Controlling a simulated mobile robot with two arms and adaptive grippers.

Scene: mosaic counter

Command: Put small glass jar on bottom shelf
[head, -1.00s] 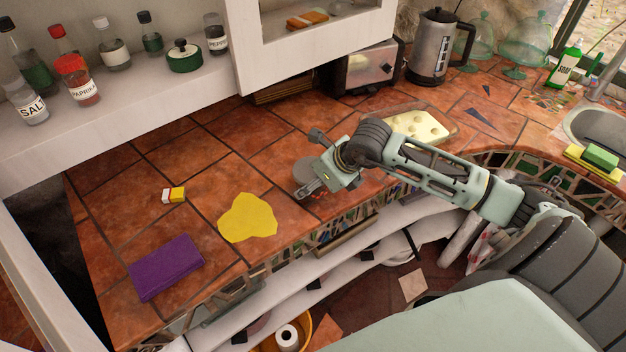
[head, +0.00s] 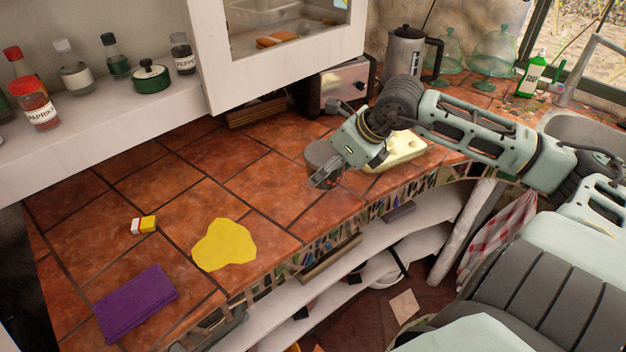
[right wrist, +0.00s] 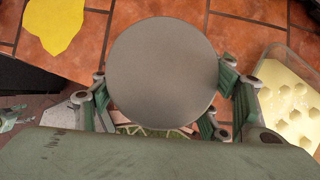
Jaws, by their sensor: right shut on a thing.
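The small glass jar shows mostly as a round grey lid (head: 320,152) in the head view, with a bit of its dark body below. In the right wrist view the lid (right wrist: 162,70) fills the middle and hides most of the jar. My right gripper (head: 330,173) is shut on the jar, its fingers on both sides of it. The jar is over the counter near its front edge; I cannot tell how high. White curved shelves (head: 408,226) lie under the counter. A white wall shelf (head: 95,118) holds spice jars. My left gripper is not in view.
A tray with cheese (head: 398,150) is just right of the jar. A yellow cloth (head: 224,244), a purple book (head: 135,303) and a small yellow-white block (head: 144,225) lie to the left. A toaster (head: 340,85) and a kettle (head: 405,50) stand behind.

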